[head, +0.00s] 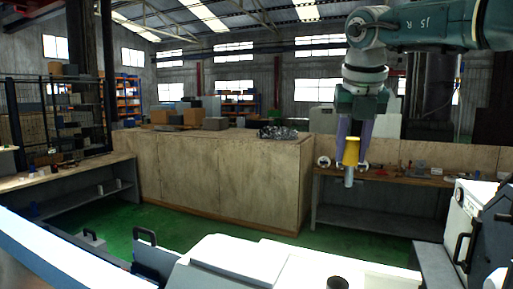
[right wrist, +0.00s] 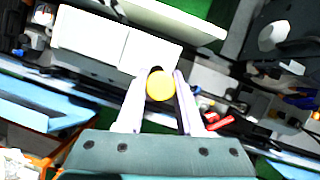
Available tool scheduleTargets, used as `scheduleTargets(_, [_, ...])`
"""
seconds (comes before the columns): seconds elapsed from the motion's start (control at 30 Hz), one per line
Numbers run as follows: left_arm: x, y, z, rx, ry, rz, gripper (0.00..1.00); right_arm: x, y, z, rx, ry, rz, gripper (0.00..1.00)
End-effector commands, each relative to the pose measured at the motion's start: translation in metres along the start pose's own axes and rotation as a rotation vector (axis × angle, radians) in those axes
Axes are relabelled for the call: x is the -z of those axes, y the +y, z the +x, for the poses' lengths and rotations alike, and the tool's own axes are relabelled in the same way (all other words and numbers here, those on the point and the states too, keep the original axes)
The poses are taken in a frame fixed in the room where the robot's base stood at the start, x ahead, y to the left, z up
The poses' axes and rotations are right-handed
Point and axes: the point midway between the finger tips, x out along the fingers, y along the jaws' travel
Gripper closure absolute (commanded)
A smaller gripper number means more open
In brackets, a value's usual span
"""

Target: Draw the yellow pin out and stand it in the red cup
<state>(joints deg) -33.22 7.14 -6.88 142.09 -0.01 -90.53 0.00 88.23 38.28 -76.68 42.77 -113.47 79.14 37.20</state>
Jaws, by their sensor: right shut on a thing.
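The yellow pin (head: 351,151) is in my right gripper (head: 351,162), held between its two pale fingers. The pin has a yellow head and a grey shank that hangs straight down, clear in the air. In the right wrist view the round yellow head of the pin (right wrist: 160,86) shows end-on between the fingertips. A dark round opening (head: 337,283) is in the white machine top below, and the pin is well above it. I cannot make out the red cup for sure in either view. My left gripper is not in view.
The white machine housing (head: 240,260) fills the lower front. A wooden bench (head: 415,178) with small parts stands behind the pin at the right. A tall wooden counter (head: 225,180) is at the middle back. Small red parts (right wrist: 220,122) show in the right wrist view.

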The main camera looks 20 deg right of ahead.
Motion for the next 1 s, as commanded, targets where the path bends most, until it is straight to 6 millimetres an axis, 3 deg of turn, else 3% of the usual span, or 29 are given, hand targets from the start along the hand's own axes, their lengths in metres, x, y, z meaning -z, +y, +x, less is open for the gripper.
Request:
scheduleTargets(0.37, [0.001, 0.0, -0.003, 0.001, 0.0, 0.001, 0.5, -0.002, 0.0, -0.004, -0.001, -0.001, 0.0, 1.0])
scheduleTargets(1.0, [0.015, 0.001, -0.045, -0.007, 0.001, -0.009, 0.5, -0.023, 0.0, -0.054, -0.001, -0.001, 0.001, 1.0])
